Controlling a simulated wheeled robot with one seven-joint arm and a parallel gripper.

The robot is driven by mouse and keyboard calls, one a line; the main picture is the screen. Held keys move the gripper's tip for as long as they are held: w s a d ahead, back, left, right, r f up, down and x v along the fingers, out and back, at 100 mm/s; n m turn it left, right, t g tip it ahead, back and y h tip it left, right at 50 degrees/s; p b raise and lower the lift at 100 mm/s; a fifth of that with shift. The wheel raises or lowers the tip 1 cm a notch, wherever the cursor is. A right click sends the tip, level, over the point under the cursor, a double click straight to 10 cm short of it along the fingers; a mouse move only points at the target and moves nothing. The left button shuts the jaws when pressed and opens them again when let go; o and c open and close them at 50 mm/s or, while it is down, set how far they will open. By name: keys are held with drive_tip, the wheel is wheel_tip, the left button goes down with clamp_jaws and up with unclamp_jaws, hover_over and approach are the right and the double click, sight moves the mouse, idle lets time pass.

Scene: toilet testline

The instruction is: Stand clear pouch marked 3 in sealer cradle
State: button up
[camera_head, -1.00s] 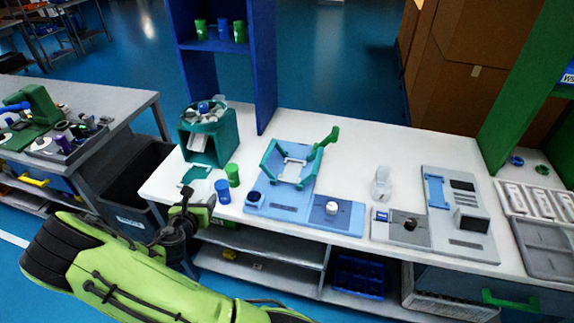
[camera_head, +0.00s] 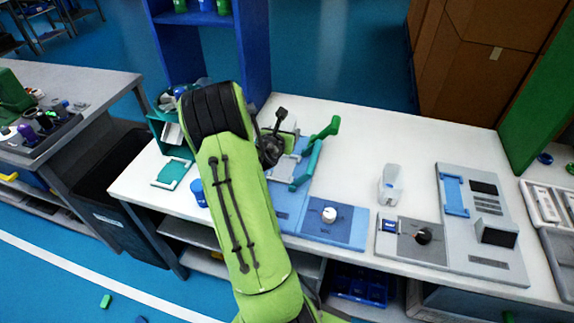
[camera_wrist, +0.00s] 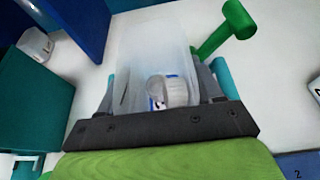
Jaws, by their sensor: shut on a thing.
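My gripper (camera_wrist: 158,92) is shut on a clear pouch (camera_wrist: 150,50), which stands up between the fingers in the wrist view. A white and blue item shows inside or behind its lower part; I cannot read a 3. In the head view my gripper (camera_head: 284,142) is over the teal sealer frame (camera_head: 308,165), which has a green lever (camera_head: 325,128) and sits on a blue base (camera_head: 288,203). My arm covers the frame's left part. The pouch is hard to make out there, and whether it touches the cradle cannot be told.
A grey machine (camera_head: 484,255) with a blue bracket and a small clear container (camera_head: 390,180) stand to the right. A teal stand (camera_head: 158,128) and a blue cup (camera_head: 198,193) are left of my arm. The white tabletop behind is clear. A green piece (camera_head: 105,300) lies on the floor.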

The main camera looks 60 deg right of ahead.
wheel_tip(320, 180, down, 10)
drive_tip(key=b, duration=0.3)
drive_tip(key=shift+a+r+b, duration=0.15)
drive_tip(key=shift+b, duration=0.15)
drive_tip(key=shift+r, duration=0.1)
drive_tip(key=o, duration=1.1)
